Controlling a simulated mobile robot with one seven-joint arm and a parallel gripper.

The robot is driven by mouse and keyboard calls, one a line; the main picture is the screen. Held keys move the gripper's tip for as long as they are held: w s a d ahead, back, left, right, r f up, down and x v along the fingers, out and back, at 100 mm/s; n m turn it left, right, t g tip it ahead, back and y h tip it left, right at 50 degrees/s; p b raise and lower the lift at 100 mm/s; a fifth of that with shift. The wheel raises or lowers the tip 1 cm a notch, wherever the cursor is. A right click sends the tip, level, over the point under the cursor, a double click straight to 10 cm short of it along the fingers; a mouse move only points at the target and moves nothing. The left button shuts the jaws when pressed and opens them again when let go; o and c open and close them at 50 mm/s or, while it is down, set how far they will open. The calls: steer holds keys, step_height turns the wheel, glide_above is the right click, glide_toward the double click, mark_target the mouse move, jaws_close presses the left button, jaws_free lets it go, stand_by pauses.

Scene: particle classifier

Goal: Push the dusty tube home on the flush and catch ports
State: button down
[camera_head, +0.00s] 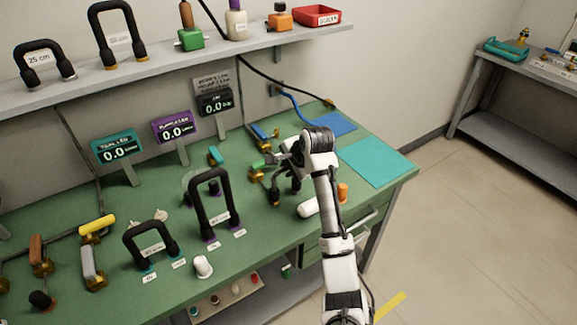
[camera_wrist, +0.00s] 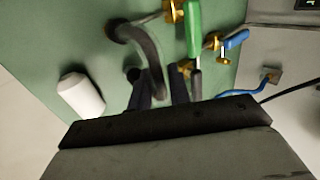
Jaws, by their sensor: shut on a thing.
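My gripper (camera_wrist: 160,92) is shut on a dark, curved tube (camera_wrist: 149,46), which rises between its fingers in the wrist view and bends toward the upper left. The tube's far end is near a dark round fitting. Brass fittings (camera_wrist: 186,67) stand just right of the tube, beside a green-handled valve (camera_wrist: 194,28). In the head view, my gripper is at the right part of the green bench, and the wrist partly hides the tube (camera_head: 275,187). I cannot tell which fittings are the flush and catch ports or whether the tube's ends are seated.
A white cylinder (camera_wrist: 80,95) lies near my gripper. A blue-handled valve (camera_wrist: 232,40) and blue hose (camera_wrist: 250,87) are to the right. In the head view, two black looped tubes (camera_head: 211,200) stand left on the bench (camera_head: 120,285). A teal mat (camera_head: 377,162) lies clear at right.

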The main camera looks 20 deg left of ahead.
steer(key=shift+f, duration=0.55)
steer(key=c, duration=1.2)
jaws_free()
steer(key=shift+r, duration=0.1)
steer(key=b+v, duration=0.1)
steer(key=v, duration=1.2)
steer(key=shift+d+r+b, duration=0.15)
steer(key=shift+r+b, duration=0.15)
steer(key=shift+r, duration=0.05)
steer(key=shift+s, duration=0.1)
